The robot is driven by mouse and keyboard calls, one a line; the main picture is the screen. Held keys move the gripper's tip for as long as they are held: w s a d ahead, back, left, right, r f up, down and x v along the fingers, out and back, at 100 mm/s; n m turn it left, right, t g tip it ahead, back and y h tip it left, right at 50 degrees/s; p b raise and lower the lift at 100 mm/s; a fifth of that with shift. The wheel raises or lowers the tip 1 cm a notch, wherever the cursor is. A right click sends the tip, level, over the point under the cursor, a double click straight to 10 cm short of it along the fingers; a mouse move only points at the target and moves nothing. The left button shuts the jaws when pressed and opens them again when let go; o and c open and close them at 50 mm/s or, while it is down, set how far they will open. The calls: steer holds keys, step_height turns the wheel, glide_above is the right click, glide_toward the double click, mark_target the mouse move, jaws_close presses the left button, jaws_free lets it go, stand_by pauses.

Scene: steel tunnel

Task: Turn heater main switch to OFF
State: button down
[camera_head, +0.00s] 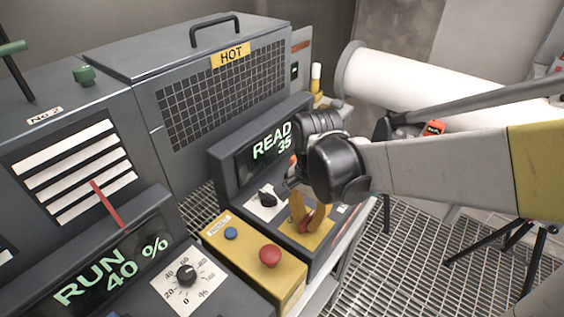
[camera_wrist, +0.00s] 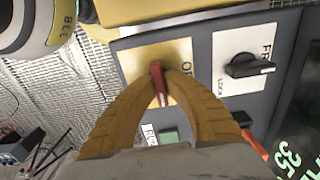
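The heater main switch is a red handle (camera_wrist: 158,85) on a yellow plate (camera_wrist: 132,64) with a partly hidden "OF..." label at its right edge in the wrist view. The plate (camera_head: 318,238) also shows in the head view, on the sloped front of the grey heater panel. My gripper (camera_wrist: 160,76) has its two orange-yellow fingers on either side of the red handle, with the tips drawn in close against it. In the head view my gripper (camera_head: 308,222) reaches down over the plate and hides most of the handle.
A black knob (camera_wrist: 245,66) on a white plate sits beside the switch. A yellow box with a red button (camera_head: 270,255) and blue button (camera_head: 231,233) stands close left. The heater display (camera_head: 270,143) reads "READ 35". A white pipe (camera_head: 430,85) lies behind my arm.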

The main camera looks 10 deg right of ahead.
steer(key=shift+n, duration=0.3)
steer(key=n, duration=0.3)
steer(key=shift+n, duration=0.4)
steer(key=n, duration=0.4)
steer(key=shift+n+p, duration=0.3)
steer(key=shift+p, duration=0.05)
steer(key=n, duration=0.4)
steer(key=shift+n, duration=2.4)
steer(key=c, duration=1.5)
jaws_free()
steer(key=shift+o, duration=0.2)
